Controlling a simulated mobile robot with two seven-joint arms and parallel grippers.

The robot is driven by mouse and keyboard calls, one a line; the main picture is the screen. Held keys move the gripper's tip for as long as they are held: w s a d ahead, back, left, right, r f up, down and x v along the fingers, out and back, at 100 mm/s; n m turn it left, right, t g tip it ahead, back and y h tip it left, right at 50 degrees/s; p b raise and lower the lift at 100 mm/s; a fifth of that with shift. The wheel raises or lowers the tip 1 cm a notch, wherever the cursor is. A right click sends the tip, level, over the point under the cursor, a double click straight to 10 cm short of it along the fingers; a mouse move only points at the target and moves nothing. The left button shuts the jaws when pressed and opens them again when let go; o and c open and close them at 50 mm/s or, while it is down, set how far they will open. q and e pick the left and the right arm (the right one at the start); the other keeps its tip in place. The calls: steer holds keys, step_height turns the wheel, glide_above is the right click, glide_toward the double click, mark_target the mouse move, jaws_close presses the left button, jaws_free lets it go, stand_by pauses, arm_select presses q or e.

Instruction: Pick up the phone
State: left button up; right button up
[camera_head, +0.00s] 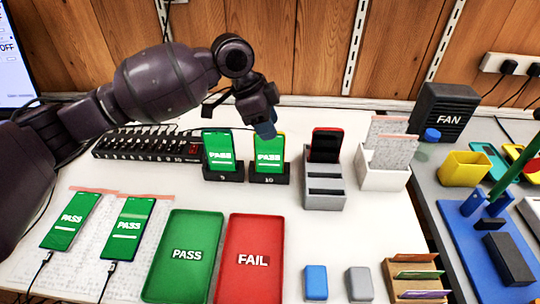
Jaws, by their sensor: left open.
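Several phones show green PASS screens. One phone (219,150) stands upright in the black dock marked 9, and a phone in a yellow case (269,152) stands in the dock marked 10. A dark phone with a red edge (326,144) stands in the grey slotted rack (325,198). Two more PASS phones lie at the left, one phone (72,220) farther left and one phone (130,226) beside it. My left gripper (266,128) is open, pointing down just above the yellow-cased phone; its fingertips are partly hidden. My right gripper is not in view.
A green PASS tray (187,285) and a red FAIL tray (254,290) lie empty at the front. A power strip (140,145), white paper holder (382,178), FAN box (444,110) and yellow bin (466,170) stand around. Blue and grey blocks sit front right.

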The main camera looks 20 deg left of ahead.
arm_select(q)
steer(key=b, duration=0.1)
glide_above(269, 156)
step_height(269, 156, down, 4)
steer(key=shift+w+d+f, duration=0.25)
steer(key=shift+w+d, duration=0.05)
steer(key=shift+w, duration=0.05)
steer(key=shift+c, duration=1.2)
steer(key=c, duration=0.5)
jaws_close()
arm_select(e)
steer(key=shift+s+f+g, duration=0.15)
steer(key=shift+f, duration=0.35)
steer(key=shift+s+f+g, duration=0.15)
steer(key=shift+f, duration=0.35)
